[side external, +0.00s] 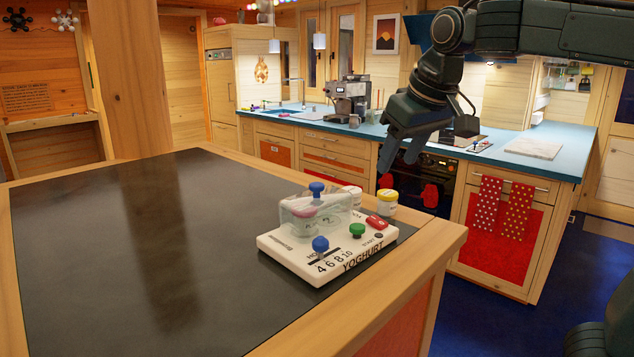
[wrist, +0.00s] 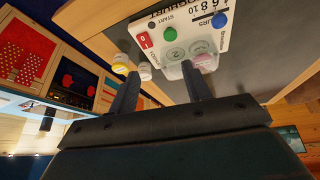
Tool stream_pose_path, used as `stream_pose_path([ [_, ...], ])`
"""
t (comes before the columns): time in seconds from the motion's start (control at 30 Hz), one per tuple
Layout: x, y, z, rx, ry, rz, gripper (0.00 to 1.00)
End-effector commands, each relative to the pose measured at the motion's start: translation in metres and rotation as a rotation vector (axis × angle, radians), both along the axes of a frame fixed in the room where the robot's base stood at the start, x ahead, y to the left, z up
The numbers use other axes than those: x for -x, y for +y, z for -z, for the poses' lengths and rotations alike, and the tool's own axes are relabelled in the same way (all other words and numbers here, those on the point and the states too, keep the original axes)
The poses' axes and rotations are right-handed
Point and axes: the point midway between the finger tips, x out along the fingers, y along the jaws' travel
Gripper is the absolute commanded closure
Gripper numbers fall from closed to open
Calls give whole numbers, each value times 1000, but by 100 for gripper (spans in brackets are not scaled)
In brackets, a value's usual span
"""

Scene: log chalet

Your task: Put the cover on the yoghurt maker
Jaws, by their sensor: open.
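The white yoghurt maker (side external: 290,262) sits near the table's right corner; it also shows upside down in the wrist view (wrist: 196,18). Its panel has a blue knob (side external: 320,244), a green knob (side external: 357,230) and a red switch (side external: 376,222). A clear cover (side external: 338,200) with a blue knob on top (side external: 316,188) shows over the jar area at the back; I cannot tell whether it is seated. A pink-lidded jar (wrist: 205,62) shows there. My gripper (side external: 395,150) is open and empty, above and right of the maker, apart from it.
The dark table top (side external: 130,260) is clear to the left. A kitchen counter (side external: 410,135) lies behind.

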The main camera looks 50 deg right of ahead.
Motion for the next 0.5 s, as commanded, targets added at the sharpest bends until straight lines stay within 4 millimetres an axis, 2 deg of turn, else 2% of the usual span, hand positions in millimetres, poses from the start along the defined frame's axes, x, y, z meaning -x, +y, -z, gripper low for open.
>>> stream_pose_path([
  [0.1,32,-3,15,3,-10,-37,51],
  [0.27,72,0,42,-3,-23,-88,51],
  [0.5,126,11,89,-27,-41,-160,51],
])
